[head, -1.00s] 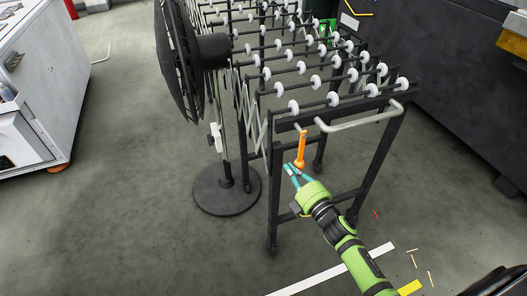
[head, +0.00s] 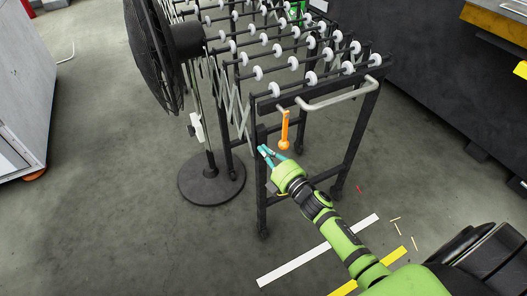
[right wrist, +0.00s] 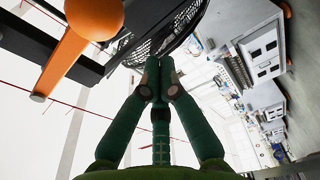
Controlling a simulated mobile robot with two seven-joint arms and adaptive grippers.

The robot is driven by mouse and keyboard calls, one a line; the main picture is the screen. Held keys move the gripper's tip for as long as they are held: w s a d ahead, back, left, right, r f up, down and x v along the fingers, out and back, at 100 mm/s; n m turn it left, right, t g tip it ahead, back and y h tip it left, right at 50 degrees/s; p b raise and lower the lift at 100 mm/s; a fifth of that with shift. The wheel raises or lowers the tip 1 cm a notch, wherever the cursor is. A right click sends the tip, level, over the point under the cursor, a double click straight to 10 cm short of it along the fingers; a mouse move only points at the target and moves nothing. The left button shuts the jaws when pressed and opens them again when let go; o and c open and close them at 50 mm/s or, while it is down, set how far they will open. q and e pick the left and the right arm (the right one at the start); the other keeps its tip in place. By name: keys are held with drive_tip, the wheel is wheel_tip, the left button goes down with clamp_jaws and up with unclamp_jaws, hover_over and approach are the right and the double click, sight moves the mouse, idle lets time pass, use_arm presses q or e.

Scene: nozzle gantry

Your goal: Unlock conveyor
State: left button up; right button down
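The conveyor (head: 320,100) is a black frame with white skate wheels and a grey bent handle bar across its front. An orange lever (head: 284,128) with a round lower end hangs from the front crossbar. It shows large and close at the upper left of the right wrist view (right wrist: 66,62). My right gripper (head: 264,150) has teal fingers just left of and slightly below the lever's round end, apart from it. In the right wrist view the fingertips (right wrist: 160,66) come together with nothing between them. My left gripper is not in view.
A black pedestal fan (head: 153,45) stands close on the conveyor's left, its round base (head: 210,180) on the floor. A dark machine (head: 425,70) stands at right. White and yellow floor stripes (head: 318,250) and small loose pieces lie in front.

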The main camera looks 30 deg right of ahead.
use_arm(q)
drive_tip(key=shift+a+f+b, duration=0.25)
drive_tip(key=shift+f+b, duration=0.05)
use_arm(e)
drive_tip(key=s+d, duration=0.1)
drive_tip(key=s, duration=0.9)
drive_tip(key=shift+d, duration=0.35)
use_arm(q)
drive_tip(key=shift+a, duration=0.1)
use_arm(e)
drive_tip(key=shift+f, duration=0.1)
